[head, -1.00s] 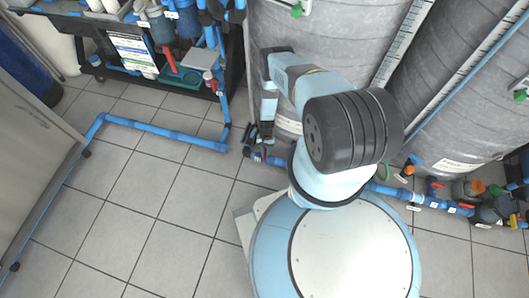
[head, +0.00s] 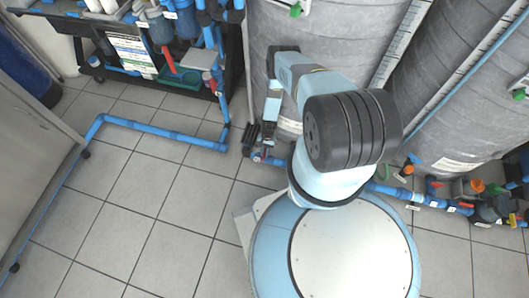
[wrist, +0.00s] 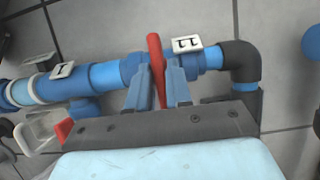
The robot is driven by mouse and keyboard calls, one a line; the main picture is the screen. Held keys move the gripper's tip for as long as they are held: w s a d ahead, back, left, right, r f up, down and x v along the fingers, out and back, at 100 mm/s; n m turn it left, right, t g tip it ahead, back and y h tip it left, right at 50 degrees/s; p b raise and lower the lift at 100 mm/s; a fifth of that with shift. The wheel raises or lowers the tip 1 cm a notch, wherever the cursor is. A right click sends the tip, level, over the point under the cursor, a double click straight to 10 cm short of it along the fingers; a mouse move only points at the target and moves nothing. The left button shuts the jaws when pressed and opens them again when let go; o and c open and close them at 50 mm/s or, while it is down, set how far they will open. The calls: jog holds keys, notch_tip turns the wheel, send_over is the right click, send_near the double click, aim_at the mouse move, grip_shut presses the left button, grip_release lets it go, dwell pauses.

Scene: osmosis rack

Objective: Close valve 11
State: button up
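Valve 11 is on a blue pipe in the wrist view, marked by a white label (wrist: 187,43) reading 11. Its red handle (wrist: 155,52) stands between the two blue fingers of my gripper (wrist: 158,82). The fingers sit close against both sides of the handle, with little or no gap, and look shut on it. The handle's lower end is partly hidden between the fingers. In the head view my gripper (head: 258,137) is low by the floor pipe, beside the foot of the grey tank; the valve is too small to make out there.
A pipe part labelled 1 (wrist: 62,70) lies left of the valve, with another red handle (wrist: 64,130) near it. A black elbow (wrist: 238,60) is on the right. Grey tanks (head: 300,40) stand behind my arm. A black rack (head: 232,70) and a floor pipe (head: 150,129) are left.

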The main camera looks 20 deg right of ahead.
jog(key=o, duration=0.3)
jog(key=shift+o, duration=0.2)
